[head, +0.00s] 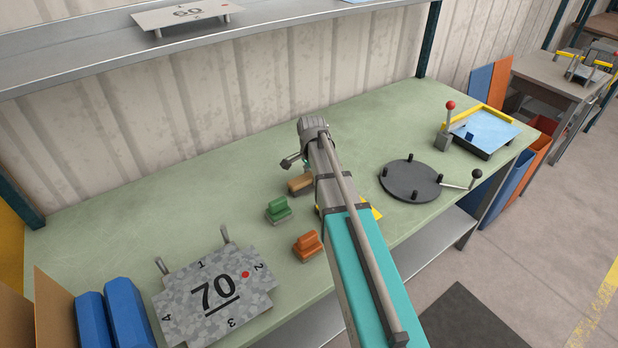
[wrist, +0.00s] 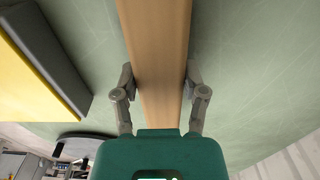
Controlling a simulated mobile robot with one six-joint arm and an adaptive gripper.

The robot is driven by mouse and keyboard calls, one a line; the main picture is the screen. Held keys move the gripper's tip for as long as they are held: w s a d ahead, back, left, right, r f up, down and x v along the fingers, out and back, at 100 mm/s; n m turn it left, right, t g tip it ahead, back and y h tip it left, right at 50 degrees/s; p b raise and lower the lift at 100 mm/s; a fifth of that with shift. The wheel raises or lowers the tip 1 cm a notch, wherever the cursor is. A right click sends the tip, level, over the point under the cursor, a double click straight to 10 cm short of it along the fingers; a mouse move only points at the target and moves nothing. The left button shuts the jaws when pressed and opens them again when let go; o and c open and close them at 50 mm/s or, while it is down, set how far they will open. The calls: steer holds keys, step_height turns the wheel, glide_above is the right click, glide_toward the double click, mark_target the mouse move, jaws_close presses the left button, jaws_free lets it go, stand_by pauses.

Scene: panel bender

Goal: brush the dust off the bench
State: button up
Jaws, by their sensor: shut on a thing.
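My gripper (wrist: 160,76) is shut on a long light-brown wooden piece (wrist: 160,35) that runs between its two fingers over the green surface. The fingers are mostly hidden there by the arm. The pale green bench (head: 160,215) lies below. I cannot make out dust on it, only faint light scratches.
A green block (head: 278,209) and an orange block (head: 307,246) stand close by. A grey speckled "70" plate (head: 190,312) is front left. A black disc with pegs (head: 409,180) and a blue-topped tray (head: 486,133) are right. A yellow-edged piece (head: 373,211) is partly behind my arm.

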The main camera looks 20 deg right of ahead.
steer(key=shift+w+d, duration=0.1)
steer(key=shift+d, duration=0.35)
steer(key=shift+d, duration=0.15)
steer(key=shift+w+d, duration=0.3)
steer(key=shift+d, duration=0.5)
steer(key=shift+w+d, duration=0.25)
steer(key=shift+d, duration=0.5)
steer(key=shift+d, duration=0.1)
steer(key=shift+w+d, duration=0.25)
steer(key=shift+d, duration=0.55)
steer(key=shift+w+d, duration=0.25)
steer(key=shift+d, duration=0.5)
